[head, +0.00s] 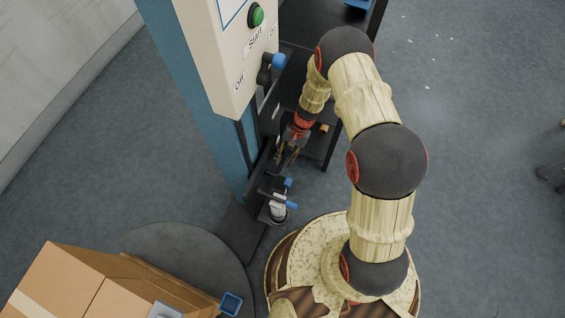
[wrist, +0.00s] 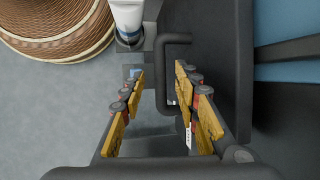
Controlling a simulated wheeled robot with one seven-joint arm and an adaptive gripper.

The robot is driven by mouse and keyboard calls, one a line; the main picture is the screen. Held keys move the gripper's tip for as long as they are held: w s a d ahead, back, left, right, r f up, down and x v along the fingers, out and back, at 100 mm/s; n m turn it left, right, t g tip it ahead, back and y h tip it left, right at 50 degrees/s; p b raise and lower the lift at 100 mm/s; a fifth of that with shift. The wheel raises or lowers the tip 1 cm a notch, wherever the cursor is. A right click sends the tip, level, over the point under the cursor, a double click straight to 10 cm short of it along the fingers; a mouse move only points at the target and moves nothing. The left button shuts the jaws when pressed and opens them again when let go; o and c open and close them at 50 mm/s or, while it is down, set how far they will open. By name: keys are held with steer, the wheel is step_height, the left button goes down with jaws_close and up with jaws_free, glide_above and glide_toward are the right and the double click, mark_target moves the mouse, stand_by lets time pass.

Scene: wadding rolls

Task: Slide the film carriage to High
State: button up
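The film carriage (head: 278,207) is a small grey-and-dark assembly with blue knobs, low beside the blue column in the head view. In the wrist view a dark loop handle (wrist: 173,39), which appears to belong to the carriage, reaches between my fingers. My gripper (head: 287,155) is just above the carriage in the head view. In the wrist view my gripper (wrist: 159,72) has its yellow-padded fingers apart, with part of the handle between them. I see no clear contact. The High mark is not readable in either view.
The blue column (head: 208,105) carries a white control box (head: 235,60) with a green start button (head: 256,15) and a blue-tipped Off/On switch (head: 277,62). Floor at right is mostly open.

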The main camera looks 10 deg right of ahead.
steer(key=shift+x, duration=1.1)
steer(key=c, duration=0.3)
steer(key=c, duration=0.4)
jaws_close()
